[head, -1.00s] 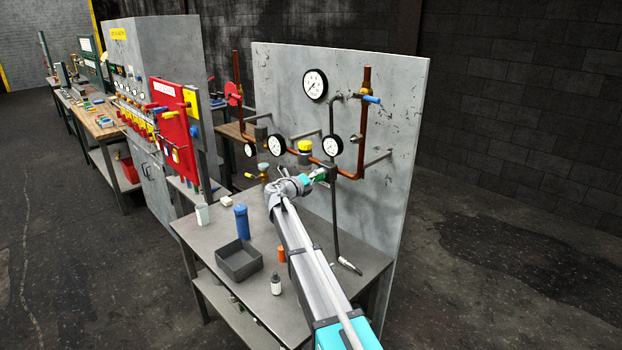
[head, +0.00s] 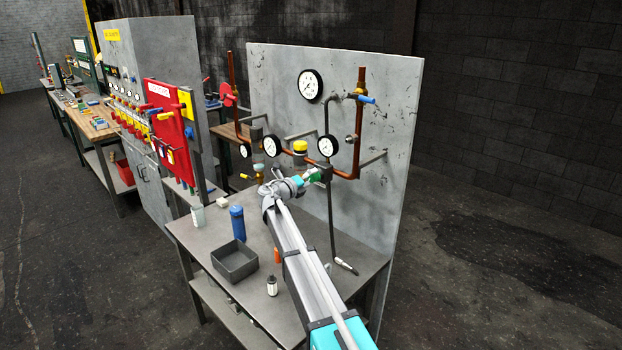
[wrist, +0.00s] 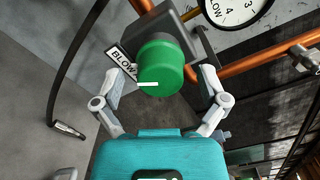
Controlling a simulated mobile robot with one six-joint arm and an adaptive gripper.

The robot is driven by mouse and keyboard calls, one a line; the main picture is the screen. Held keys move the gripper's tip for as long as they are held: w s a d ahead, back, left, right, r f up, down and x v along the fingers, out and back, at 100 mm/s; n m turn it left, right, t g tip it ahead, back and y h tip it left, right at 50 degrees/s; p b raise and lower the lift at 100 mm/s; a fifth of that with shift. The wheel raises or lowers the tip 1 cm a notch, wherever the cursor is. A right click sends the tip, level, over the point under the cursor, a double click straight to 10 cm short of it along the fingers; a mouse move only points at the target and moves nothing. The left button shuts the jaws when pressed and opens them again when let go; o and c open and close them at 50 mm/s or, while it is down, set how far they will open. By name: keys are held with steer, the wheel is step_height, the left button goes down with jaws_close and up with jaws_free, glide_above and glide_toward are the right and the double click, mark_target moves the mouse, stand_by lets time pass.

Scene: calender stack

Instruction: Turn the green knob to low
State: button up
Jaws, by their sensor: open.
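The green knob (wrist: 161,66) is large in the wrist view, on a dark box (wrist: 165,28) fixed to the copper pipe, with a white pointer line toward its lower left. A label reading "BLOW" (wrist: 121,61) is beside it, partly hidden. My gripper (wrist: 165,85) is open, one finger on each side of the knob; whether either touches it I cannot tell. In the head view the knob (head: 313,176) shows small at the end of my gripper (head: 303,180), which partly hides it.
A gauge (wrist: 235,8) is close to the knob, and copper pipe (wrist: 265,52) runs beside it. A black hose (head: 331,220) hangs to the bench.

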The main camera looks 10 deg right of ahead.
steer(key=v, duration=1.1)
steer(key=shift+s+d, duration=0.1)
steer(key=s+d+f+m+g+y, duration=0.35)
steer(key=s+d+f+m, duration=0.25)
steer(key=s+m, duration=0.35)
steer(key=s+d+f+m+g+y, duration=0.2)
steer(key=s+d+f+m+g, duration=0.25)
steer(key=s+f+m, duration=0.4)
steer(key=s+a+f+m+g+y, duration=0.1)
steer(key=s+m+y, duration=0.3)
steer(key=s+m, duration=0.5)
steer(key=s+a+f+m+g+y, duration=0.1)
steer(key=s+f+m+y, duration=0.2)
steer(key=s+m, duration=0.7)
steer(key=shift+s+g+y, duration=0.3)
steer(key=shift+s+y, duration=0.15)
steer(key=shift+y, duration=0.6)
